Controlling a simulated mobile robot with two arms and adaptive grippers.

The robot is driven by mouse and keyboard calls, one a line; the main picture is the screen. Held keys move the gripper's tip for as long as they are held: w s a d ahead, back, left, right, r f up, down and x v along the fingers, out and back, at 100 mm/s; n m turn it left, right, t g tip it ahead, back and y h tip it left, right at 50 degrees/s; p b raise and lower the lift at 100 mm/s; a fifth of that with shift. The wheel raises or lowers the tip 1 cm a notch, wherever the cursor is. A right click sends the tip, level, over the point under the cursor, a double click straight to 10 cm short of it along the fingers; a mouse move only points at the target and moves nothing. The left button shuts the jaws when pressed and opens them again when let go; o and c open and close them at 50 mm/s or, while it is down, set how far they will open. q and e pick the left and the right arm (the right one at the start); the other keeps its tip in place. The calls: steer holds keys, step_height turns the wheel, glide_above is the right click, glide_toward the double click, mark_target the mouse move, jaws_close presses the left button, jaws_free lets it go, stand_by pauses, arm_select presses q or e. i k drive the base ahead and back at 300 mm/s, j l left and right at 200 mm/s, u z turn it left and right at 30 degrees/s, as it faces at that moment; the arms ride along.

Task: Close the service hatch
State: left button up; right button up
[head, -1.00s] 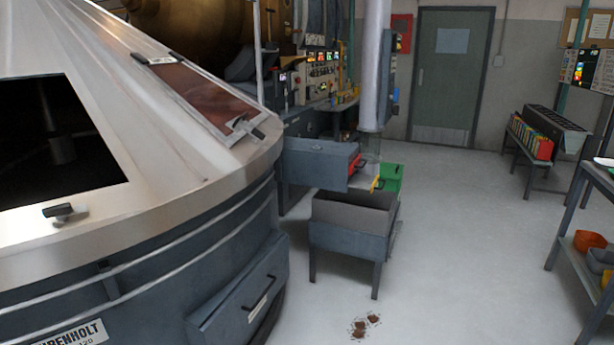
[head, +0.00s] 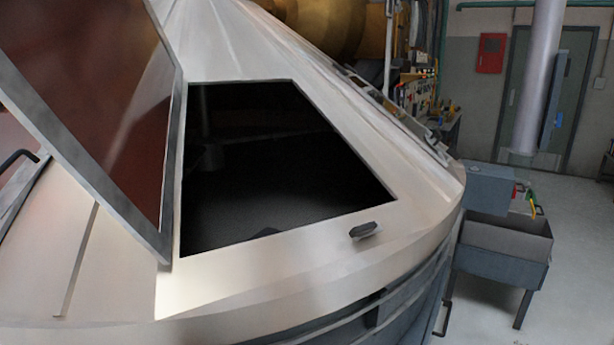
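The service hatch (head: 105,95) is a reddish-brown glazed panel in a grey frame. It stands raised at the left side of a dark opening (head: 270,165) in the sloped metal cover (head: 420,205). The opening is uncovered, and its inside is mostly too dark to make out. A small dark latch (head: 366,230) sits on the cover below the opening's lower right corner. A dark handle (head: 18,158) shows at the far left edge, beside the hatch. Neither of my grippers is in view.
A grey bin on legs (head: 506,240) stands on the floor at the right, close to the machine. A vertical pipe (head: 540,80) and a green door (head: 575,90) are behind it. Open floor (head: 575,290) lies at the far right.

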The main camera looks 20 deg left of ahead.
mark_target(109, 72)
steer(key=k+j, duration=0.1)
steer(key=j, duration=0.75)
steer(key=k+j+u, duration=0.15)
steer(key=j, duration=1.5)
steer(key=k+j, duration=0.3)
steer(key=j, duration=0.25)
